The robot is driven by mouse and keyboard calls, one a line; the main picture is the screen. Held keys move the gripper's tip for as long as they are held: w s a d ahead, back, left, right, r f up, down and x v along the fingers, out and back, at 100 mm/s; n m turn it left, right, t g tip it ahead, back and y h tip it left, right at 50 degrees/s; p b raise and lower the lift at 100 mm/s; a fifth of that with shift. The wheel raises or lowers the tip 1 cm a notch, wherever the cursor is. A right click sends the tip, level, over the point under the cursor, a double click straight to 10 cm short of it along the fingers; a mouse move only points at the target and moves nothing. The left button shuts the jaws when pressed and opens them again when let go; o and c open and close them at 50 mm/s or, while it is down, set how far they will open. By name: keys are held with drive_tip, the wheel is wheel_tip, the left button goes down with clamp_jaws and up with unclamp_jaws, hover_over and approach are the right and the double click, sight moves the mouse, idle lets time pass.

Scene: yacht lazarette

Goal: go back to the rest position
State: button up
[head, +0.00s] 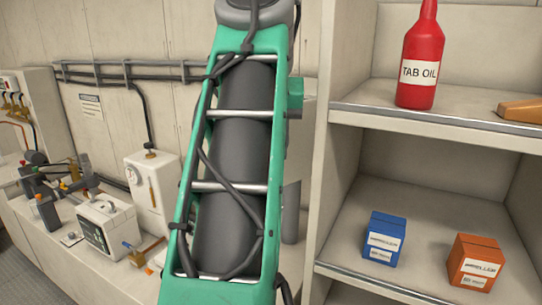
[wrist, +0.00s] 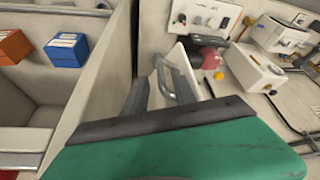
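My gripper (wrist: 163,84) shows in the wrist view, with its two grey fingers spread apart and nothing seen held between them. It is beside the shelf unit's side wall (wrist: 97,80), with the equipment bench beyond it. In the head view my green arm stands upright across the middle, and the gripper itself cannot be seen there.
The shelf unit (head: 430,120) on the right holds a red oil bottle (head: 421,60), a blue box (head: 383,238), an orange box (head: 475,262) and a tan object (head: 521,110). A white gauge box (head: 153,188) and a meter case (head: 107,226) crowd the bench at left.

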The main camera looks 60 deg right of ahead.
drive_tip(key=v, duration=0.4)
